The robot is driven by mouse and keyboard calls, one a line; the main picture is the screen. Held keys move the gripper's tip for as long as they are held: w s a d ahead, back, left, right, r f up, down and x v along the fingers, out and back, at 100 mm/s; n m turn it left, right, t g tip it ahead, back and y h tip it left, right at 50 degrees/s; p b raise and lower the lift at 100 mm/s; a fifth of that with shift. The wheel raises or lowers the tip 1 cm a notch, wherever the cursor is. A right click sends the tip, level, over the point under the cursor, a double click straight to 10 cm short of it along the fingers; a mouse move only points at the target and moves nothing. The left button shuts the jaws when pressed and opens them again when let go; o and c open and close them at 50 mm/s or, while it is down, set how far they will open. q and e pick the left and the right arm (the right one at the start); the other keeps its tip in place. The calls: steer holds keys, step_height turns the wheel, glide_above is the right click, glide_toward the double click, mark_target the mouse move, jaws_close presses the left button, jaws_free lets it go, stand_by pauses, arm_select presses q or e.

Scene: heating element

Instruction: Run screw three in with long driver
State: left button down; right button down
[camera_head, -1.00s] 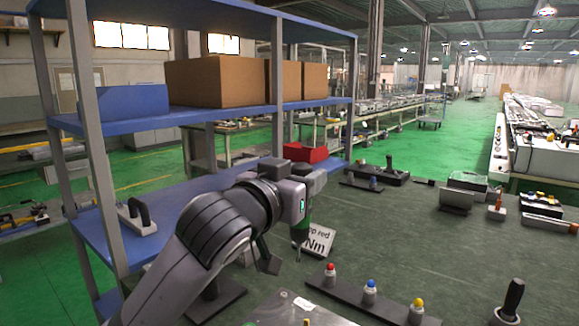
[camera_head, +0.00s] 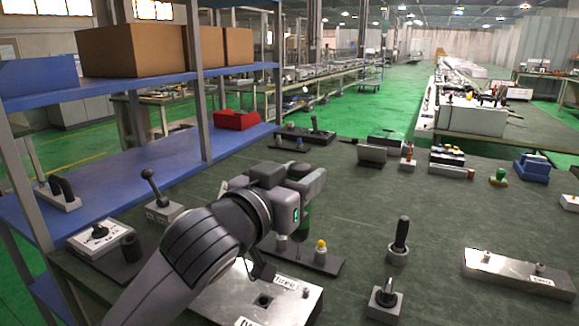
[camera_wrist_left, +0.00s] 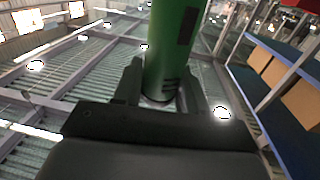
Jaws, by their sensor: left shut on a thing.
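My left gripper (camera_wrist_left: 160,92) is shut around a green cylindrical handle (camera_wrist_left: 172,45) in the left wrist view. In the head view the green driver (camera_head: 305,221) shows just right of the gripper body, mostly hidden by it. A metal plate (camera_head: 230,296) lies at the bottom of the head view, below the gripper. No screw can be made out clearly at the hole. My right gripper is not in view.
A dark rack with a yellow-topped piece (camera_head: 321,246) stands behind the plate. Black-handled tools stand in blocks at right (camera_head: 399,241) and front (camera_head: 385,298). A second metal plate (camera_head: 510,270) lies far right. Blue shelving (camera_head: 130,165) borders the left.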

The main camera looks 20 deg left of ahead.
arm_select(q)
steer(key=shift+s+d, duration=0.2)
steer(key=shift+d, duration=0.65)
steer(key=shift+f, duration=0.1)
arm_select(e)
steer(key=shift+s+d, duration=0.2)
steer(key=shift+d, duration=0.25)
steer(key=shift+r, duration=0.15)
